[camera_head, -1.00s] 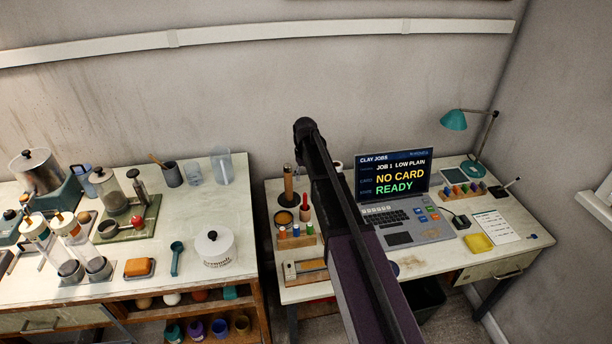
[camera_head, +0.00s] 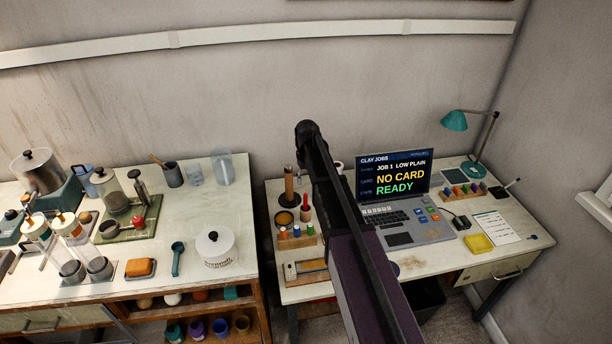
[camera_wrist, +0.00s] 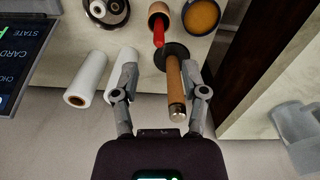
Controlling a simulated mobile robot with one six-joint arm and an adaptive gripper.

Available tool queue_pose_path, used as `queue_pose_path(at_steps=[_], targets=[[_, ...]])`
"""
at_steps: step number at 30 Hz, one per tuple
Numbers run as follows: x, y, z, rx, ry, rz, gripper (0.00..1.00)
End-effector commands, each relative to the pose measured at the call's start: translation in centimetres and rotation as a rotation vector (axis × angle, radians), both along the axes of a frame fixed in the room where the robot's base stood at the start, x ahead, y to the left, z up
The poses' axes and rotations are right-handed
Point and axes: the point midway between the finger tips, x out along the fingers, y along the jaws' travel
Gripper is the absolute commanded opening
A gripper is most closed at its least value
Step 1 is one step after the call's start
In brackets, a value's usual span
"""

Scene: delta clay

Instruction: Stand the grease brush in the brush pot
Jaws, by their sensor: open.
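My gripper (camera_wrist: 160,68) is open in the wrist view; in the head view my arm hides it. An upright brown cylinder (camera_wrist: 174,85) with a metal end and dark round base shows between the fingers, nearer the right one; it also shows in the head view (camera_head: 288,184). I cannot tell contact. Beyond it, a red-handled thing (camera_wrist: 158,34), possibly the grease brush, stands at a small brown cup (camera_wrist: 157,12). A dark pot (camera_head: 173,175) with a wooden handle (camera_head: 157,160) leaning out, possibly the brush pot, stands on the left bench.
A round orange-brown tin (camera_wrist: 201,15) is beside the cup. The laptop (camera_head: 405,205) is right of my arm. A gap separates the left bench (camera_head: 205,200) from the desk (camera_head: 440,265).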

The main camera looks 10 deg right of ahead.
Motion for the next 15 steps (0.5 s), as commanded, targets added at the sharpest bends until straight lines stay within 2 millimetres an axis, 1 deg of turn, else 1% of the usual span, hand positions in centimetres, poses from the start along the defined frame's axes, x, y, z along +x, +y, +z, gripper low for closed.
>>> queue_pose_path(at_steps=[1,2,5,6,8,9,11,12,15], targets=[[-1.9,0.0,0.0,0.0,0.0,-0.005,0.57],[-2.8,0.0,0.0,-0.001,0.0,-0.009,0.57],[-6.5,-0.1,0.0,-0.001,0.0,-0.029,0.57],[-8.3,-0.1,0.0,-0.002,0.0,-0.037,0.57],[-11.0,-0.1,0.0,-0.002,0.0,-0.051,0.57],[-12.9,-0.1,0.0,-0.003,0.0,-0.062,0.57],[-15.7,-0.2,0.0,-0.003,0.0,-0.077,0.57],[-17.5,-0.2,0.0,-0.004,-0.001,-0.087,0.57],[-21.6,-0.2,0.0,-0.005,-0.001,-0.11,0.57]])
